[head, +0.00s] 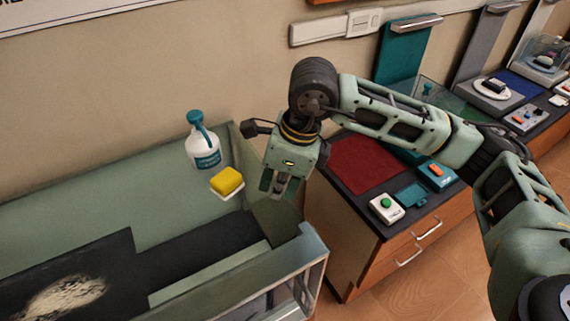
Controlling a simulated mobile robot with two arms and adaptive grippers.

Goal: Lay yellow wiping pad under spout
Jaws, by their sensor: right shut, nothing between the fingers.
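The yellow wiping pad (227,180) sits on a small white dish (234,194) by the back wall of a green trough. A white pump bottle (204,150) with a teal head and spout (196,119) stands upright just behind and left of the pad. My right gripper (280,186) points down to the right of the pad, above the trough's right end. Its fingers are shut and empty, apart from the pad and bottle. My left gripper is out of view.
The green trough (318,250) holds dark panels, one with a pale rough patch (62,297). To the right, a dark counter carries a red mat (362,163), a white box with a green button (385,207) and a teal device (437,175). My right arm spans above this counter.

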